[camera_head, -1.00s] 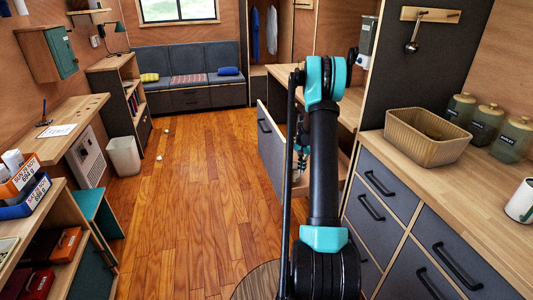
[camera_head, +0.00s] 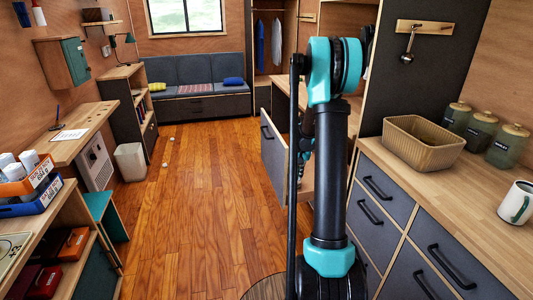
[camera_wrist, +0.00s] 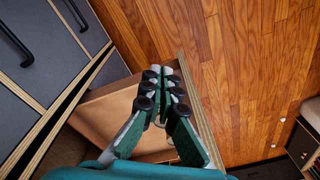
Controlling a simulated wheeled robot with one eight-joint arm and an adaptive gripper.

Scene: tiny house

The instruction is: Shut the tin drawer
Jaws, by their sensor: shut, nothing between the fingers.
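A small pale thing in the drawer is mostly hidden behind the fingers. In the head view my gripper (camera_head: 301,165) is partly hidden by my arm.
Closed grey drawers with black handles stand under the right counter (camera_head: 455,185), which carries a ribbed basket (camera_head: 423,148), jars and a mug (camera_head: 516,202). The wooden floor (camera_head: 210,200) left of the open drawer is mostly clear. A bin (camera_head: 131,161) stands far left.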

